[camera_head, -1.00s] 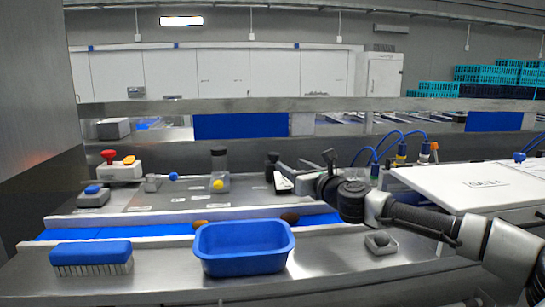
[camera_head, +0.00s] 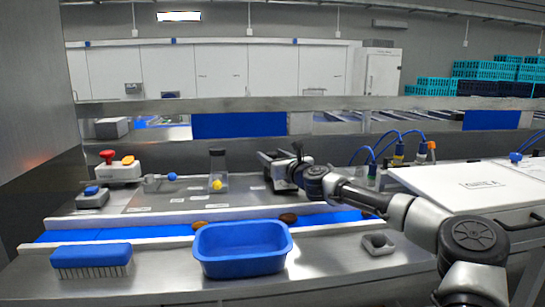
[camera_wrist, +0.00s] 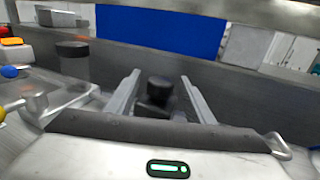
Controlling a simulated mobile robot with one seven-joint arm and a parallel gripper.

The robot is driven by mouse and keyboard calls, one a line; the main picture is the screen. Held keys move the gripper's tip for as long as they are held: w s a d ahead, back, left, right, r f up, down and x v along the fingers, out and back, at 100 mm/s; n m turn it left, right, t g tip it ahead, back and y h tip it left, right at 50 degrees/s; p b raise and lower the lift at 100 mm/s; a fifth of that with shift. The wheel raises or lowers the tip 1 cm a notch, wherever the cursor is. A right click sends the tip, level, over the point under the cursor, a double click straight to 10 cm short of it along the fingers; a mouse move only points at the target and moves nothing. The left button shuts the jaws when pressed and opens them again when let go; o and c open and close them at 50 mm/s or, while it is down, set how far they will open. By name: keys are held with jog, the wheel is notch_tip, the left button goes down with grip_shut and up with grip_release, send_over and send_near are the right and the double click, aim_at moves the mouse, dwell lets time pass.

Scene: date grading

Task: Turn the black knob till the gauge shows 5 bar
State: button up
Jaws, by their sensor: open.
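The black knob (camera_wrist: 158,92) stands upright in the wrist view on a dark, wider base. My gripper (camera_wrist: 159,78) is open, with one finger on each side of the knob in that view. I cannot tell whether either finger touches it. In the head view my gripper (camera_head: 270,158) is at the back of the steel bench, and it hides the knob there. I cannot make out a gauge face or its reading in either view.
Left of my gripper stands a black-capped post (camera_head: 218,160) with a yellow ball. A blue-knobbed lever (camera_head: 172,176) and a red button (camera_head: 107,156) are further left. A blue tub (camera_head: 243,250) and a brush (camera_head: 90,260) are in front. Blue hoses (camera_head: 388,140) rise at right.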

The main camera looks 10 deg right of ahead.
jog(key=c, duration=1)
jog(key=shift+c, duration=0.2)
jog(key=shift+a+f+h+b, duration=0.1)
jog(key=shift+h+b, duration=0.3)
jog(key=shift+h, duration=0.1)
jog(key=shift+a+m+t+h+b, duration=0.15)
jog(key=shift+m+t+h+b, duration=0.15)
jog(key=shift+m+h+b, duration=0.85)
jog(key=m+h+b, duration=0.2)
jog(key=h, duration=0.2)
jog(key=shift+a+m, duration=0.1)
jog(key=shift+m, duration=0.15)
jog(key=m+g+h+b, duration=0.1)
jog(key=m+h+b, duration=0.1)
jog(key=h, duration=0.3)
jog(key=shift+m, duration=0.6)
jog(key=shift+m+g+h+b, duration=0.35)
jog(key=shift+m+g+h, duration=0.65)
jog(key=shift+h, duration=0.55)
jog(key=shift+r+m+h, duration=0.2)
jog(key=shift+m+h, duration=0.1)
